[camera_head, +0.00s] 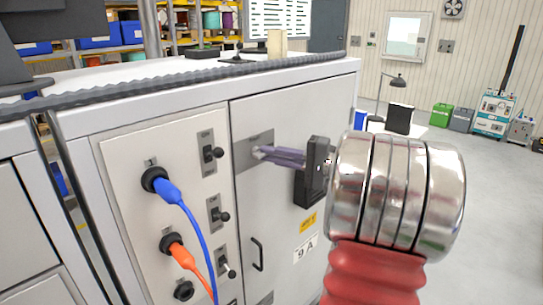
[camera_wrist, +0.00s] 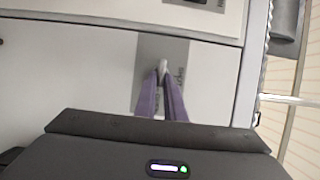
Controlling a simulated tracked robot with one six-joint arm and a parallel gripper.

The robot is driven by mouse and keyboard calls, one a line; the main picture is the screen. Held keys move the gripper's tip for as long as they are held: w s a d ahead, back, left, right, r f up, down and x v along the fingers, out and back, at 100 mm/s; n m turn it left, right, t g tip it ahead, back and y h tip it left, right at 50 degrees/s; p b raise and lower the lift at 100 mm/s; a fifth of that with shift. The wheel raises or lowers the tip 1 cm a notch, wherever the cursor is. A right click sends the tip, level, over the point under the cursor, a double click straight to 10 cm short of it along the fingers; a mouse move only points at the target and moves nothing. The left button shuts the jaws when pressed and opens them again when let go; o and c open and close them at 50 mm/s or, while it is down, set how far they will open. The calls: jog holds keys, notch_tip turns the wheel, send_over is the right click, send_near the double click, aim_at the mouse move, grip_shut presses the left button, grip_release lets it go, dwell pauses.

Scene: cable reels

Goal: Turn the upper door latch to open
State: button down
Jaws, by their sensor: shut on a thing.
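The upper door latch (camera_wrist: 163,66) is a small light-coloured handle on a grey plate (camera_head: 249,153) near the top left of the grey cabinet door (camera_head: 285,120). My gripper (camera_head: 262,152) reaches it from the right with two purple fingers. In the wrist view the fingers (camera_wrist: 163,80) close in on both sides of the latch, and only its tip shows between and beyond them. My gripper is shut on the latch. The plate's lettering is partly hidden by the fingers, so I cannot tell the latch's exact turn angle. The door is flush with the cabinet front.
Left of the door, a panel holds black switches (camera_head: 213,153), a blue cable plug (camera_head: 160,183) and an orange cable plug (camera_head: 176,247). A black door handle (camera_head: 257,254) sits below the latch. Open floor (camera_head: 490,190) lies to the right.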

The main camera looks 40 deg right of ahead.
jog(key=shift+w+a+f, duration=0.15)
jog(key=shift+f, duration=0.05)
jog(key=c, duration=1.9)
grip_release()
jog(key=shift+c, duration=0.2)
jog(key=shift+o, duration=0.5)
jog(key=shift+w+r, duration=0.1)
jog(key=shift+w, duration=0.05)
jog(key=v, duration=1.4)
